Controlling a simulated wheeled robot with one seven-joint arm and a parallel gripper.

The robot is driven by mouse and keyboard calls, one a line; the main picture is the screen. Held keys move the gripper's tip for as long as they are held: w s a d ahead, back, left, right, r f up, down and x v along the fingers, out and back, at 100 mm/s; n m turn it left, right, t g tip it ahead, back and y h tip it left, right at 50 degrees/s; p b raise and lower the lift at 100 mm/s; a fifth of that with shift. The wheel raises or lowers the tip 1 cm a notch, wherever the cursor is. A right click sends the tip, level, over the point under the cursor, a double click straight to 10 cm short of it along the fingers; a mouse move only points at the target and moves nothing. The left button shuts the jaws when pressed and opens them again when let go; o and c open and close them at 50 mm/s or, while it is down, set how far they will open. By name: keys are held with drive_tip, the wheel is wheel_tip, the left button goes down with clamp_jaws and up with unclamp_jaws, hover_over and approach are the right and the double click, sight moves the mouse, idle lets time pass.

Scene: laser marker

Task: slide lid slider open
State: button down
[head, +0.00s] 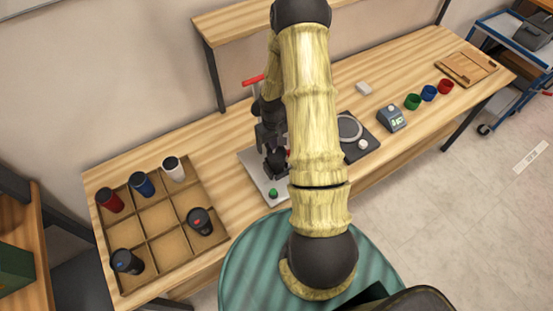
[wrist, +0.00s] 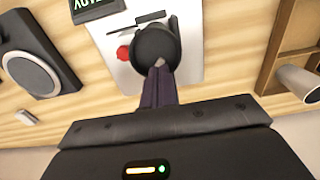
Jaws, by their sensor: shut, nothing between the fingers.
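My gripper (wrist: 160,72) is shut and empty, its dark fingers together. In the wrist view its tips are at the near edge of a dark round piece (wrist: 152,42) over a pale plate; I cannot tell whether they touch it. A small pale spot shows at the tips, and I cannot make out a slider for certain. In the head view, my arm partly hides the gripper and the dark device below it. This device stands on a grey base plate (head: 255,178) with a green button (head: 273,193). A red knob (wrist: 123,52) lies beside the dark piece.
A divided wooden tray (head: 163,245) at left holds red, blue, white and dark tumblers. A red handle (head: 252,81) rises behind.

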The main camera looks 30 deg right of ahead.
drive_tip(key=shift+f+b, duration=0.6)
drive_tip(key=shift+f, duration=0.2)
idle(0.8)
drive_tip(key=shift+s+a, duration=0.65)
drive_tip(key=shift+s, duration=0.05)
idle(1.6)
drive_tip(key=shift+r, duration=0.1)
wheel_tip(320, 180, up, 7)
drive_tip(key=p, duration=0.5)
idle(0.8)
idle(0.5)
drive_tip(key=s+a+r+t+b, duration=0.1)
drive_tip(key=s+a+r+b, duration=0.1)
drive_tip(key=s+a+r, duration=0.3)
drive_tip(key=s+a+r+t+b, duration=0.1)
drive_tip(key=s+a+r+b, duration=0.2)
drive_tip(key=s+a+r, duration=0.3)
wheel_tip(320, 180, up, 5)
drive_tip(key=shift+a+f+t+b, duration=0.1)
drive_tip(key=shift+a+t+b, duration=0.25)
drive_tip(key=shift+a, duration=0.25)
